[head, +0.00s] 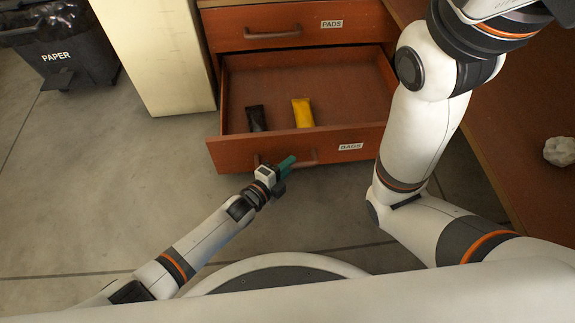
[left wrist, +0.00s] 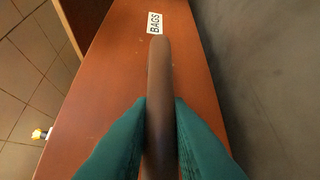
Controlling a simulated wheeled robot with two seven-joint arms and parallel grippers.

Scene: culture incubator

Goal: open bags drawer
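The bags drawer (head: 222,152) is pulled out below the pads drawer, and its inside shows in the head view. Its front bears a BAGS label (head: 350,147) and a bar handle (head: 308,161). In it lie a black item (head: 257,118) and a yellow item (head: 303,112). My left gripper (head: 286,165) is at the handle. In the left wrist view its green fingers (left wrist: 160,125) lie on both sides of the brown handle (left wrist: 159,75), closed against it. My right arm shows at the right of the head view, but its gripper is out of view.
The pads drawer (head: 290,25) above is shut. A pale cabinet (head: 160,55) and a black paper bin (head: 65,50) stand to the left. A wooden desk top (head: 510,125) with a crumpled white lump (head: 559,151) is at the right. The floor left of the drawer is clear.

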